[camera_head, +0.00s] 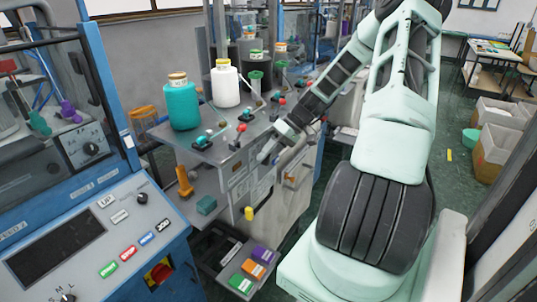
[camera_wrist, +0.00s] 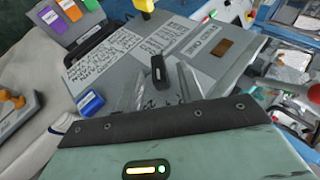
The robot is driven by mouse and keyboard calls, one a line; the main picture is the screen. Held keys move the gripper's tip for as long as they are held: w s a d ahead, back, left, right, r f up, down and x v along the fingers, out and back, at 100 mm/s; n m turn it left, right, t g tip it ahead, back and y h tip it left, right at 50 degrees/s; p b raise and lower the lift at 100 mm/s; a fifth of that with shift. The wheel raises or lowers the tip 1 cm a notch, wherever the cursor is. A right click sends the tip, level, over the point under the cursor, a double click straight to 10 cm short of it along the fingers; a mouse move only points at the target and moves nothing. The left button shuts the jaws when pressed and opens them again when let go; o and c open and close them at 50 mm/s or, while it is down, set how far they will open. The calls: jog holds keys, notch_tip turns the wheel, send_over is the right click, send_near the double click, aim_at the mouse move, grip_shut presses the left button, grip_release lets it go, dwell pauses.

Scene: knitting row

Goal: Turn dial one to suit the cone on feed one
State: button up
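In the wrist view a dark dial (camera_wrist: 158,68) stands on a grey panel (camera_wrist: 100,62) with printed white cards. One card beside it appears to read feed one, upside down. My gripper (camera_wrist: 160,84) is open, its two pale see-through fingers on either side of the dial's near end; I cannot tell whether they touch it. In the head view my gripper (camera_head: 264,156) is at the front of the feed stand, and the dial cannot be made out there. A teal cone (camera_head: 181,105) and a white cone (camera_head: 225,84) stand on the stand's top. The cones' feed numbers are not readable.
A blue control console (camera_head: 90,240) with coloured buttons is at the left. Purple, orange and green blocks (camera_head: 253,269) lie low in front of the stand. A yellow piece (camera_head: 249,213) is by the panel. Cartons (camera_head: 495,140) stand at the right on green floor.

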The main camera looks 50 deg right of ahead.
jog(key=b+v, duration=0.4)
jog(key=v, duration=1.3)
jog(key=shift+r+b, duration=0.15)
jog(key=shift+b, duration=0.2)
jog(key=shift+s, duration=0.15)
